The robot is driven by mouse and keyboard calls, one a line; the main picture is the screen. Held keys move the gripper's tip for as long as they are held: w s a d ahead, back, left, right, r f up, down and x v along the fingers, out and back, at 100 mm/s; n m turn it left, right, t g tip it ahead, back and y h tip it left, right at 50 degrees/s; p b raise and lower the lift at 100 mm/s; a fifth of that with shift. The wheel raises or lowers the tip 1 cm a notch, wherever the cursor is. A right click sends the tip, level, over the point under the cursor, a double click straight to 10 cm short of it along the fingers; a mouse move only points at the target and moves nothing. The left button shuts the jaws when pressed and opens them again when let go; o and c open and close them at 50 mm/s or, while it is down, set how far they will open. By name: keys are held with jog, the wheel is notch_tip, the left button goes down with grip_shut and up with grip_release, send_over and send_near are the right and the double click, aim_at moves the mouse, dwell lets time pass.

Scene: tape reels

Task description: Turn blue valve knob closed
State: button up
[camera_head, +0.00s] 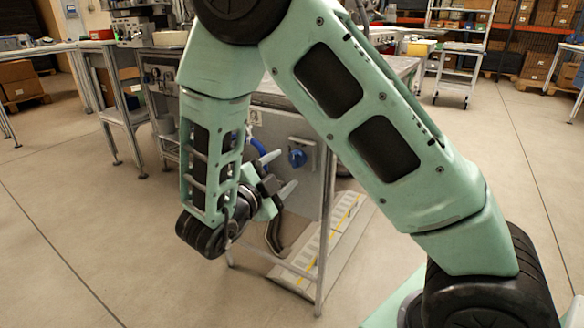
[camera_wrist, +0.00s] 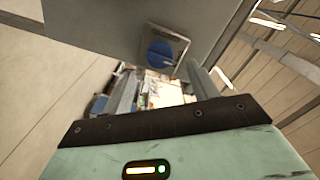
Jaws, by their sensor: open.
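The blue valve knob (camera_head: 297,157) sits on a small light plate on the grey side panel of a metal workstation. It also shows in the wrist view (camera_wrist: 160,53), upper middle, on its square plate. My gripper (camera_head: 281,171) is open, with its two pale fingers pointing toward the panel, just left of and below the knob in the head view. In the wrist view the fingers (camera_wrist: 160,78) stand apart on either side below the knob. Nothing is between them, and a gap seems to separate them from the knob. The knob's face is visible.
A metal table leg (camera_head: 327,225) stands right of the knob, in front of a low pale platform with yellow marks (camera_head: 322,242). A blue hose (camera_head: 256,148) hangs left of the knob. The floor (camera_head: 75,225) at the left is clear. Shelves with boxes stand far behind.

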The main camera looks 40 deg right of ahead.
aim_at(294, 162)
jog(key=shift+b+x, duration=0.35)
jog(key=shift+x, duration=2.2)
jog(key=c, duration=1)
